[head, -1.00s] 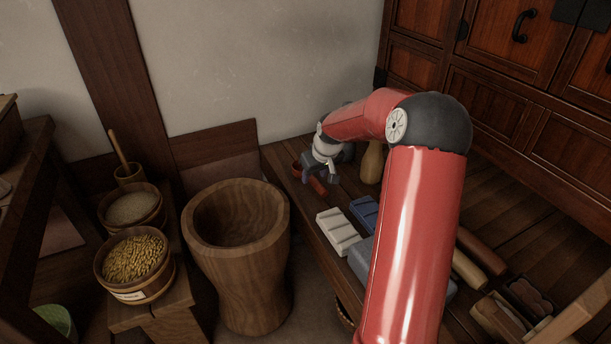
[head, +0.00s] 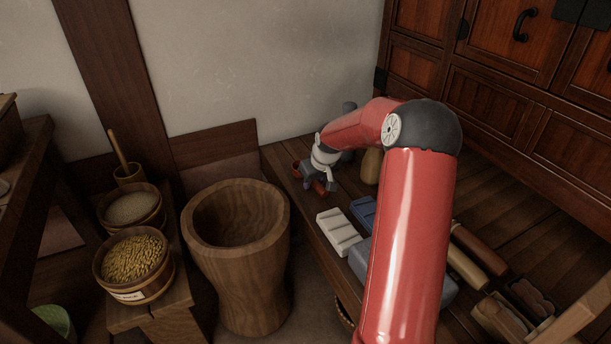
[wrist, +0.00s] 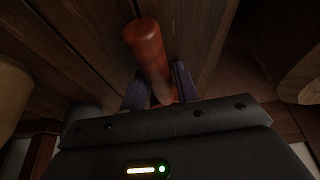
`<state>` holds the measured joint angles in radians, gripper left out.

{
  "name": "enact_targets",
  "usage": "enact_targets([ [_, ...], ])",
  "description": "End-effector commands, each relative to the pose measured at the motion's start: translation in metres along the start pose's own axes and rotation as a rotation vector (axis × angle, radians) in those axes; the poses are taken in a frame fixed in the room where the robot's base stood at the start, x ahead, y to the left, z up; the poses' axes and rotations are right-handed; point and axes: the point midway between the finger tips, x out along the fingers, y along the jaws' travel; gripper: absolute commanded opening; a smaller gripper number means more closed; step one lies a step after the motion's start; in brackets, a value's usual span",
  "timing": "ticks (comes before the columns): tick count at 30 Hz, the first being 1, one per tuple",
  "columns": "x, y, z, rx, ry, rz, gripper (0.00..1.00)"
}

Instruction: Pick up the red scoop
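The red scoop (head: 319,188) lies on the wooden floor boards near the wall, partly hidden by my gripper in the head view. Its round-ended handle (wrist: 148,50) shows clearly in the wrist view; the bowl end is hidden there behind the gripper body. My gripper (head: 316,186) is down over the scoop. In the wrist view its two dark fingers (wrist: 160,82) stand apart, one on each side of the handle. They look open, with a narrow gap at the right finger; contact on the left side is unclear.
A pale ridged block (head: 338,232) and a blue block (head: 364,212) lie nearer on the boards. A tan rounded object (head: 371,166) stands right of my gripper. A large wooden mortar (head: 237,262) stands to the left. The cabinet (head: 520,95) rises behind.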

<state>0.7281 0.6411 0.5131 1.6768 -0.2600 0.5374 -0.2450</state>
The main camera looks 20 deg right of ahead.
Motion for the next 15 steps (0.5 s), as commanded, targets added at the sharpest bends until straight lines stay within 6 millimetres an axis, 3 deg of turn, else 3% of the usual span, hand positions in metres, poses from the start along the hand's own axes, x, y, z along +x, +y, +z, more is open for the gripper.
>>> enact_targets([
  [1, 0.0003, 0.0002, 0.0004, 0.0, -0.001, 0.0, 0.23],
  [6, 0.0003, 0.0001, 0.0004, 0.0, -0.001, 0.0, 0.01],
  [15, -0.0005, 0.0002, 0.0, 0.0, -0.001, 0.0, 0.0],
])
